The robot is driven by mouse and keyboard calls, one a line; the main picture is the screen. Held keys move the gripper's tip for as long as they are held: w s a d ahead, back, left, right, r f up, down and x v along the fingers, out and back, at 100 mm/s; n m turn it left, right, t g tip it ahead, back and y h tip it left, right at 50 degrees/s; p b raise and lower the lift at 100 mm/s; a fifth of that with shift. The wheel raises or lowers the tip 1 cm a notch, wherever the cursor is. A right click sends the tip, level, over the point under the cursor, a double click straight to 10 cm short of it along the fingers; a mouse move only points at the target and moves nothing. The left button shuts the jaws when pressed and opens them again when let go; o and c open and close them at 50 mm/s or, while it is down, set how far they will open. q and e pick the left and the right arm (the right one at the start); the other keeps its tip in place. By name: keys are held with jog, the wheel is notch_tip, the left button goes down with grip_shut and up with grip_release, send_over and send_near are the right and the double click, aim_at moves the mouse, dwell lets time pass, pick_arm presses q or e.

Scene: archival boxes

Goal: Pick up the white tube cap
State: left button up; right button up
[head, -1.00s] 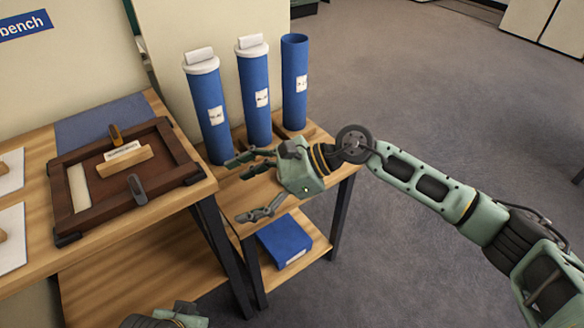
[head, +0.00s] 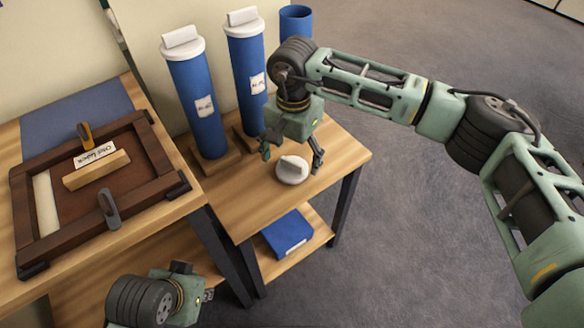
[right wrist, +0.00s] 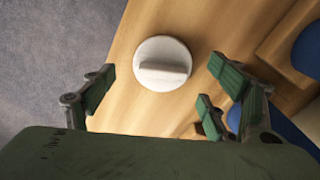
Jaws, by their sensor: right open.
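The loose white tube cap (head: 292,171), a round disc with a raised bar across its top, lies on the small wooden table near its front edge. My right gripper (head: 292,156) points down just above and behind it, open and empty. In the right wrist view the cap (right wrist: 163,52) lies between the spread green fingers (right wrist: 158,80), apart from them, bar up. My left gripper (head: 185,292) is low at the bottom left, beside the bench, its fingers mostly hidden.
Two capped blue tubes (head: 197,105) (head: 248,85) stand behind the cap; an uncapped blue tube (head: 296,20) is partly hidden by my right arm. A blue box (head: 287,235) lies on the lower shelf. A wooden frame (head: 95,185) sits on the bench. The table's right end is clear.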

aim_at(292, 167)
notch_tip(292, 167, down, 3)
jog(key=shift+r, duration=0.1)
jog(key=shift+c, duration=0.2)
jog(key=c, duration=0.9)
jog(key=shift+r, duration=0.1)
jog(key=shift+c, duration=0.2)
